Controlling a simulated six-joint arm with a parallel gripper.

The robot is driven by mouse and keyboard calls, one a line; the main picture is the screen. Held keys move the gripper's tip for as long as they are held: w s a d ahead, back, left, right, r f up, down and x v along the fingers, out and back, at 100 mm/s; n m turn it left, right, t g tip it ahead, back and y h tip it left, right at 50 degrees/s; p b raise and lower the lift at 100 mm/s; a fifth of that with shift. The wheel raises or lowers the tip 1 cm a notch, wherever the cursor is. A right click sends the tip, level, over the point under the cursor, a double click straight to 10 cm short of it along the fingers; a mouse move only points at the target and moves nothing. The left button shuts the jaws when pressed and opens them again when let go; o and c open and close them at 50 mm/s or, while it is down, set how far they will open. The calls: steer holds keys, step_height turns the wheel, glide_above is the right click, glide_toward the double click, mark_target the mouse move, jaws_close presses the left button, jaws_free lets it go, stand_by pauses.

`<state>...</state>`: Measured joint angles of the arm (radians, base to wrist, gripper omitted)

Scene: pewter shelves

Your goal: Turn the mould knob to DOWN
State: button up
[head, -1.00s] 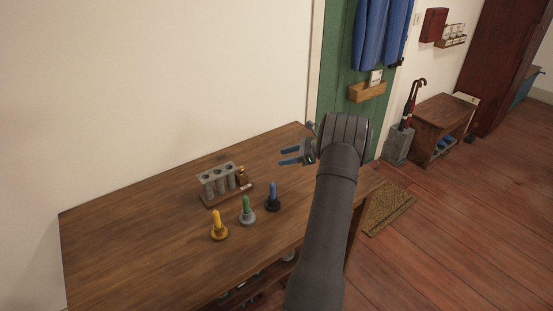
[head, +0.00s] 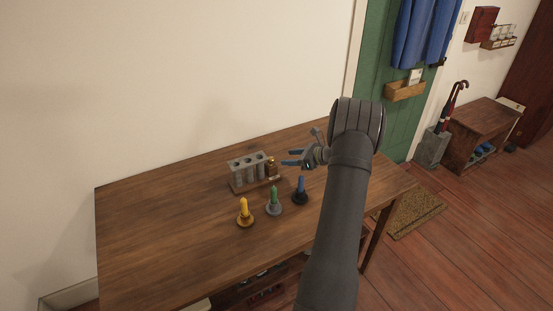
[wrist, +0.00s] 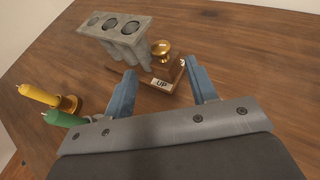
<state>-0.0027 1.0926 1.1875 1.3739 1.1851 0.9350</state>
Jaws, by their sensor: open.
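The grey mould (head: 247,167) with round holes stands on a wooden base on the table. Its brass knob (wrist: 161,50) sits on a brown block at the mould's right end; it also shows in the head view (head: 271,163). A label reading UP (wrist: 162,84) is on the base in front of the knob. My gripper (head: 288,158) is open and empty, with blue fingers. In the wrist view the fingers (wrist: 162,88) point toward the knob, which lies beyond and between them, apart from both.
Yellow (head: 244,213), green (head: 274,202) and blue (head: 300,191) candles in holders stand in front of the mould. The table (head: 150,230) is clear to the left. A wall is behind it. A doormat (head: 412,214) lies on the floor to the right.

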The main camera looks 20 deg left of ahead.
mark_target(272, 158)
steer(key=x, duration=0.7)
steer(key=c, duration=1)
